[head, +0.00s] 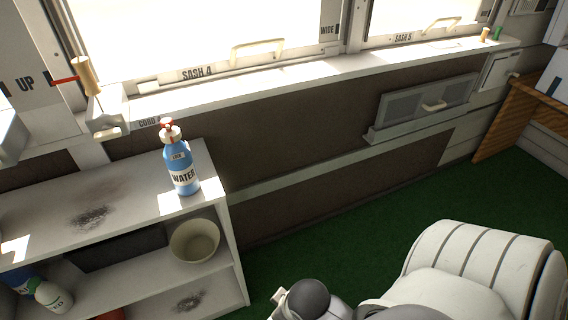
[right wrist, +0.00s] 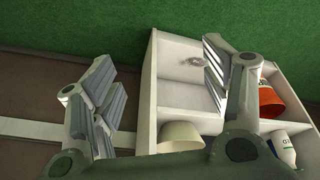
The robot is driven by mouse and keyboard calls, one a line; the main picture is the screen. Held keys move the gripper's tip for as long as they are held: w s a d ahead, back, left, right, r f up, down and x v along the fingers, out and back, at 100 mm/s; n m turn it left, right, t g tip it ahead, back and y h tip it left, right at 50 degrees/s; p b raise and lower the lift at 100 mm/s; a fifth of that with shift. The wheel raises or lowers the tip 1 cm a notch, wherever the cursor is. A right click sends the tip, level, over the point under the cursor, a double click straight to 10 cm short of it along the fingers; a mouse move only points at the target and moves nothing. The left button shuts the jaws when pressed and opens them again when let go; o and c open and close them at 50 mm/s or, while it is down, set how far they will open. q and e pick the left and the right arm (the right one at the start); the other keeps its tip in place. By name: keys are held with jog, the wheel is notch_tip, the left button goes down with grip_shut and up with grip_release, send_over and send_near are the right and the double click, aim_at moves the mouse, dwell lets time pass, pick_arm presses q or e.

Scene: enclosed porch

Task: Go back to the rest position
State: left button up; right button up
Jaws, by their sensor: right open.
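My right gripper (right wrist: 158,88) shows in the right wrist view with its two fingers spread wide apart. Nothing is held between them. Behind the fingers are the white shelf unit (right wrist: 178,120), the dark wall and the green floor. In the head view, white and grey links of my own arm fill the bottom right, and I cannot make out the fingers there. My left gripper is in neither view.
A blue water bottle (head: 181,170) stands on the shelf unit's top (head: 130,190). A cream bowl (head: 194,241) sits below, with a white bottle (head: 53,296) further left. A window ledge (head: 300,72) runs behind. A wooden desk (head: 505,118) stands right. Green floor (head: 375,200) is clear.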

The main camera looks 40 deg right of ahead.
jog(key=shift+s, duration=0.15)
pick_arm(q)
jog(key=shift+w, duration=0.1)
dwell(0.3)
pick_arm(e)
jog(key=shift+f, duration=0.15)
